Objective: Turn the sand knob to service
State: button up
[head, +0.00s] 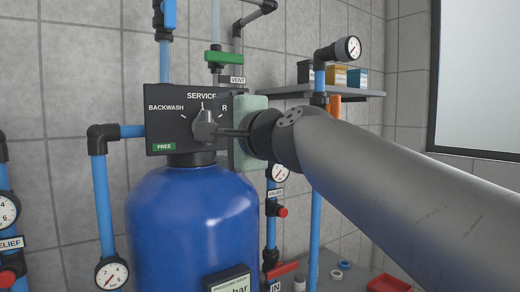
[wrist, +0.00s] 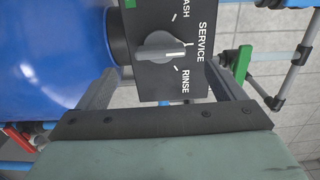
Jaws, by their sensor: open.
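The grey sand knob (head: 205,125) sits on a black valve head (head: 160,128) marked BACKWASH, SERVICE and RINSE. It also shows in the wrist view (wrist: 160,46), where its white line points roughly toward SERVICE. I cannot tell if it is exactly on that mark. A green FREE label (head: 164,146) shows on the panel. My gripper (head: 226,132) is at the panel's right side in the head view. In the wrist view my gripper (wrist: 163,76) is open, with one finger to each side of the knob and apart from it. The pale green gripper body partly hides the RINSE label in the head view.
The blue tank (head: 185,225) stands below the valve head. Blue pipes (head: 103,205) and gauges (head: 112,273) stand around it. A green-handled vent valve (head: 224,57) is just above the panel. A shelf with small boxes (head: 337,75) is at the right.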

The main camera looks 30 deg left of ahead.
jog(key=b+v, duration=0.3)
jog(key=v, duration=0.7)
jog(key=shift+s+d, duration=0.2)
jog(key=shift+d, duration=0.05)
jog(key=w+d+f+n+h, duration=0.1)
jog(key=w+d+f+h, duration=0.3)
jog(key=f, duration=0.6)
jog(key=w+d+f+h, duration=0.1)
jog(key=d+f+h, duration=0.1)
jog(key=d+f, duration=0.6)
jog(key=w+d+f+n+h, duration=0.1)
jog(key=w+d+f+h, duration=0.2)
jog(key=f, duration=0.9)
jog(key=s+d+f+n+g+h, duration=0.1)
jog(key=s+d+f+g+h, duration=0.1)
jog(key=s+d+f, duration=0.3)
jog(key=s+d+f+n+g+h, duration=0.1)
jog(key=s+d+f+g+h, duration=0.1)
jog(key=s+d+f, duration=0.3)
jog(key=s+d+f+n+g+h, duration=0.1)
jog(key=s+d+f+g+h, duration=0.2)
jog(key=d+f, duration=0.9)
notch_tip(320, 180, down, 3)
jog(key=shift+s+r+n, duration=0.15)
jog(key=shift+s+n, duration=0.15)
jog(key=shift+s, duration=0.75)
jog(key=shift+d, duration=0.1)
jog(key=shift+c, duration=0.3)
